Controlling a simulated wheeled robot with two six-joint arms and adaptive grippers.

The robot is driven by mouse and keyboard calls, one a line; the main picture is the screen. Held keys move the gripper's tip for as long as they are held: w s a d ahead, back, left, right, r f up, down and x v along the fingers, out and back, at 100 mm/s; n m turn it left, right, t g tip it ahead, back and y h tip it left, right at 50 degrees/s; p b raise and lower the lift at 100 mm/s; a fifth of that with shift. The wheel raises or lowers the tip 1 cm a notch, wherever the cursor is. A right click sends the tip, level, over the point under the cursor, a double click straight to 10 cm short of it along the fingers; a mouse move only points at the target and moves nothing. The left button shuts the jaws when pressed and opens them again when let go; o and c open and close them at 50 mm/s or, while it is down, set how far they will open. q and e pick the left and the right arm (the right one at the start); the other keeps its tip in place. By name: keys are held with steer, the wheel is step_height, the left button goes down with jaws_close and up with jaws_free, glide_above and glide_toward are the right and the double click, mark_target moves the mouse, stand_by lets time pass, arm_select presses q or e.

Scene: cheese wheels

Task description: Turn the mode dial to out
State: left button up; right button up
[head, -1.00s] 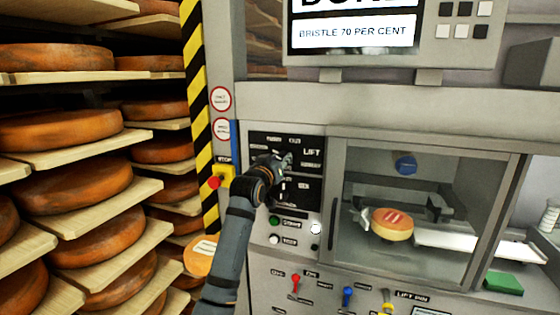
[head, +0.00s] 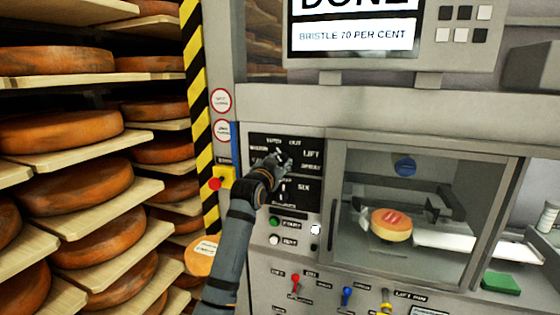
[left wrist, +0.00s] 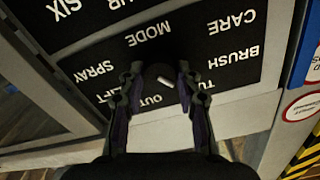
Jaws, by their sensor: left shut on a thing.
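The mode dial (left wrist: 158,73) is a dark knob on a black label panel. It sits between the fingertips of my left gripper (left wrist: 158,78), which is shut on it. A short white mark on the dial lies toward the gap between the OUT and TURN labels; its exact setting is hard to tell. The OUT label (left wrist: 150,100) is just beside the dial. In the head view my left gripper (head: 277,163) covers the dial on the upper control panel (head: 312,142). My right gripper is not in view.
A screen (head: 353,37) reads DONE and BRISTLE 70 PER CENT. A cheese wheel (head: 391,224) sits behind the chamber window. A red stop button (head: 215,184) is left of the panel. Shelves of cheese wheels (head: 60,130) fill the left.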

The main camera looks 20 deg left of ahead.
arm_select(q)
steer(key=m+p, duration=0.1)
steer(key=m, duration=1)
steer(key=shift+m, duration=0.5)
steer(key=o, duration=1.1)
steer(key=shift+o, duration=0.2)
steer(key=s, duration=1.2)
steer(key=shift+a, duration=0.2)
